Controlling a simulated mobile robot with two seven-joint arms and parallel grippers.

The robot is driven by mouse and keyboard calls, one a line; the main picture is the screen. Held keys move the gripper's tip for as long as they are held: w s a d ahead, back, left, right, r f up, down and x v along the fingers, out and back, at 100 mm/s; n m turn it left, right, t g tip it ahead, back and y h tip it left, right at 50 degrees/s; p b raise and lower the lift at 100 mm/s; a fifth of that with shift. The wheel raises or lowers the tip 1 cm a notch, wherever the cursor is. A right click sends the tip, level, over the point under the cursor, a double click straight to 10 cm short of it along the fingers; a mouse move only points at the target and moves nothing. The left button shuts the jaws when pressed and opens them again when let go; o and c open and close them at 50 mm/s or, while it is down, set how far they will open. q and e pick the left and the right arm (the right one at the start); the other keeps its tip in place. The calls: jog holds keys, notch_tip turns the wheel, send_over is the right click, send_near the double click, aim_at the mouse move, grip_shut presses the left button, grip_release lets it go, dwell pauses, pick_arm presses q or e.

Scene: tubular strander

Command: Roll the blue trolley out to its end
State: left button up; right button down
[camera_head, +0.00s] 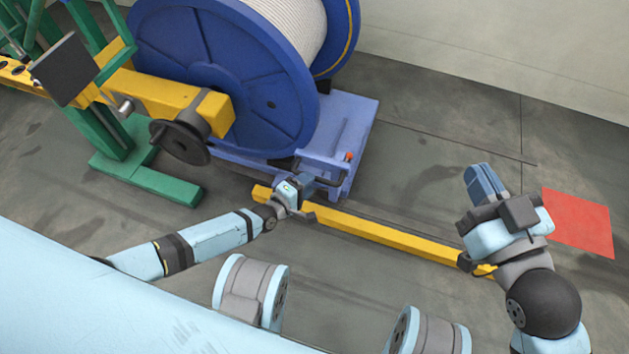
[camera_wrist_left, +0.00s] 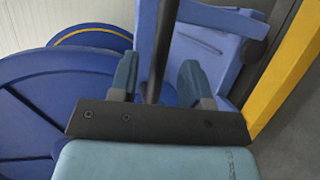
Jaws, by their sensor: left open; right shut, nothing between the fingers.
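The blue trolley (camera_head: 357,122) is a low periwinkle platform under a big blue cable reel (camera_head: 235,75), and it also shows in the left wrist view (camera_wrist_left: 200,50). A dark handle bar (camera_wrist_left: 160,45) is at its near end. My left gripper (camera_head: 305,182) is at this near end and is open. In the left wrist view the bar passes between its two spread fingers (camera_wrist_left: 160,80); I cannot tell whether they touch it. My right gripper (camera_head: 484,184) is shut and empty, out over the floor well to the right of the trolley.
A yellow floor rail (camera_head: 385,234) runs from the trolley's near corner toward my right arm. A red floor patch (camera_head: 580,222) lies at the right. A green frame (camera_head: 145,180) and a yellow arm with a dark handwheel (camera_head: 180,141) stand left of the reel. Floor right of the trolley is clear.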

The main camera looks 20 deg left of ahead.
pick_arm(q)
jog(key=shift+b+x, duration=0.45)
jog(key=shift+x, duration=1.3)
grip_shut()
jog(key=shift+d, duration=0.15)
